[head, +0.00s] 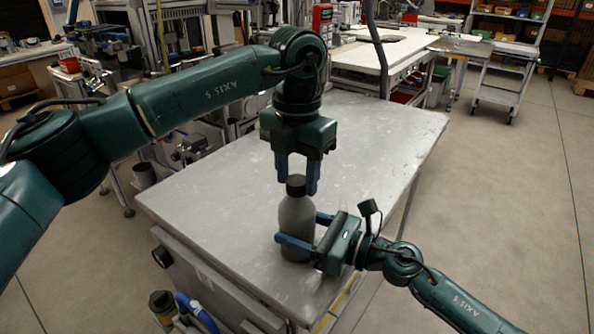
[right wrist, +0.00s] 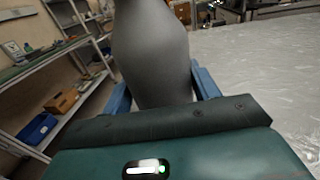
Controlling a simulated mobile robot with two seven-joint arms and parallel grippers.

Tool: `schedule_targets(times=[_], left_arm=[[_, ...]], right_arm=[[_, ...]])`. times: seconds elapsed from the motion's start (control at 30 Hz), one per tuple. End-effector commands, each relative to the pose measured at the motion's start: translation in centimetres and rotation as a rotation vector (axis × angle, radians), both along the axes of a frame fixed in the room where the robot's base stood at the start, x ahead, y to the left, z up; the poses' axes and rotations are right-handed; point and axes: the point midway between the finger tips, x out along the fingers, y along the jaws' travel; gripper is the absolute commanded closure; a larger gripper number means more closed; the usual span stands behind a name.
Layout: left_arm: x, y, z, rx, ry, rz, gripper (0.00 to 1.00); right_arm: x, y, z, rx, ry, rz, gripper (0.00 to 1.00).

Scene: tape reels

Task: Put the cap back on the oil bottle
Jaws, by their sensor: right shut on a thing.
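The grey oil bottle (head: 296,218) stands upright near the front edge of the metal table. It also fills the top middle of the right wrist view (right wrist: 152,50). The black cap (head: 296,186) is at the bottle's mouth; I cannot tell whether it is seated. My left gripper (head: 298,186) points straight down over the bottle. Its blue fingers are apart, one on each side of the cap; I cannot tell whether they touch it. My right gripper (head: 299,231) comes in from the right and is shut on the bottle's body. Its fingertips are partly hidden by the bottle in the wrist view.
The metal table (head: 380,135) is clear behind and right of the bottle. A white workbench (head: 375,62) and a grey cart (head: 500,75) stand farther back. A black container and blue hose (head: 195,308) are below the table's front edge.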

Motion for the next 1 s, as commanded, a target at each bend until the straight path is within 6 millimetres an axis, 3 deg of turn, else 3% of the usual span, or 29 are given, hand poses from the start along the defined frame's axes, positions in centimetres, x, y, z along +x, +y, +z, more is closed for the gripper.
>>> schedule_targets(times=[0.4,0.63,0.67,0.93,1.0], left_arm=[[0.01,0.01,0.04,0.000,0.000,0.000,0.92],[0.01,0.00,0.04,0.000,0.000,-0.008,0.93],[0.01,0.00,0.04,0.000,0.000,-0.008,0.63],[0.01,0.01,0.04,0.000,0.000,-0.008,0.41],[0.01,0.01,0.04,0.000,0.000,-0.008,0.40]], right_arm=[[-0.02,0.01,-0.05,0.000,0.001,0.000,1.00],[-0.02,0.01,-0.06,0.000,0.001,0.000,1.00],[-0.02,0.01,-0.06,0.000,0.001,0.000,1.00],[-0.02,0.01,-0.05,0.000,0.001,0.000,1.00],[-0.02,0.01,-0.05,0.000,0.001,0.000,1.00]])
